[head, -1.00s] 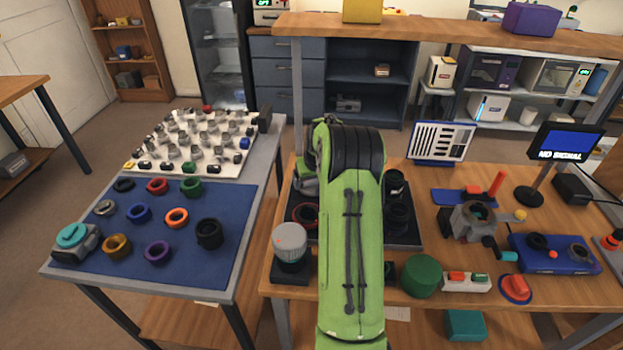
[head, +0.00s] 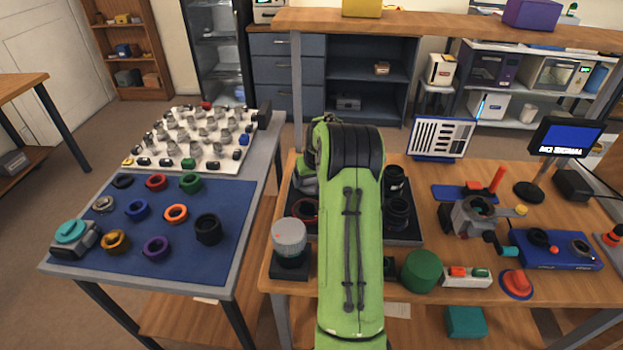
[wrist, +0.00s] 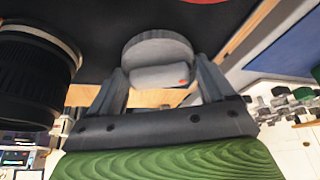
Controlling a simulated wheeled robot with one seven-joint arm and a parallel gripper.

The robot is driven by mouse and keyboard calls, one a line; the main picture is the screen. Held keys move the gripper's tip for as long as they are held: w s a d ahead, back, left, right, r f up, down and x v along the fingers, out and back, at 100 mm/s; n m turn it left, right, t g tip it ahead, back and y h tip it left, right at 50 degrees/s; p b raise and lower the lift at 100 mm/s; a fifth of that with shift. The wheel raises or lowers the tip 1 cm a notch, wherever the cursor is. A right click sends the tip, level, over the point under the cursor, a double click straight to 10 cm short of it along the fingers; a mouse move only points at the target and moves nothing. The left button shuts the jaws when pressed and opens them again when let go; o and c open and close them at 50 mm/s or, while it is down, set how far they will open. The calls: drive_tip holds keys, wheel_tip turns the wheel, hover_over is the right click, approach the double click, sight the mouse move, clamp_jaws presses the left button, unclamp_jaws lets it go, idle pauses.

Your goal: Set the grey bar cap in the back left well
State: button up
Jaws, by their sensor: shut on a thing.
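The grey bar cap (wrist: 158,58), a ribbed disc with a raised bar and an orange dot, is between the fingers of my gripper (wrist: 160,74) in the wrist view. My gripper is shut on its bar. The dark tray (wrist: 95,28) lies behind and around the cap, with a black lens barrel (wrist: 28,80) to the left. In the head view my green arm covers the middle of the tray (head: 405,238) and the gripper end. A red ring (head: 304,210) sits in the tray's front left. I cannot tell whether the cap touches the back left well.
A grey ribbed cylinder (head: 289,235) stands on a black base left of my arm. Black lens parts (head: 397,212) and a green cylinder (head: 421,271) are on the right. The left table holds a blue mat (head: 185,205) with several rings.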

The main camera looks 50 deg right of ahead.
drive_tip(key=shift+s+a+f, duration=0.15)
drive_tip(key=shift+s+f, duration=0.15)
drive_tip(key=shift+f, duration=0.3)
drive_tip(key=o, duration=0.9)
drive_tip(key=p+v, duration=0.1)
drive_tip(key=v, duration=0.4)
drive_tip(key=p+v, duration=0.1)
drive_tip(key=v, duration=0.5)
drive_tip(key=p+v, duration=0.1)
drive_tip(key=v, duration=0.4)
drive_tip(key=shift+w+d+r, duration=0.1)
drive_tip(key=shift+d+r, duration=0.15)
drive_tip(key=shift+r, duration=0.2)
